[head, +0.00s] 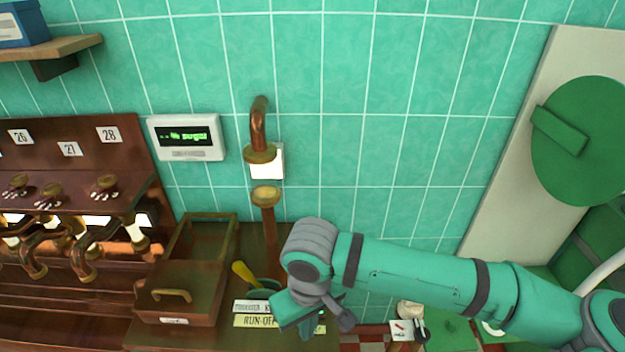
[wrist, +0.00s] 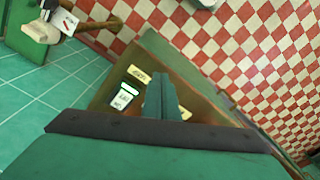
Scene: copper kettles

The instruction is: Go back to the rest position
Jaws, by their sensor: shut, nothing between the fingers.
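My gripper (wrist: 163,82) points down in the wrist view, its two fingers together with nothing between them. Below the fingers is a brown wooden surface with small labels (wrist: 124,96), and the gripper looks clear of it. In the head view my green arm reaches in from the lower right, and its wrist end hangs over the front right part of the wooden counter (head: 145,333). The fingertips are hard to make out there. The wrist end partly covers a label reading RUN-OFF (head: 252,321) and a dark container with a yellow handle (head: 243,273).
Left of my gripper stands a brown drawer box (head: 178,290); beyond it are copper taps (head: 82,262) under numbered tags. A copper pipe (head: 268,222) rises behind the wrist below a bent spout (head: 258,130). A white display (head: 186,138) hangs on the tiled wall. Red-and-white floor (wrist: 255,60) is open.

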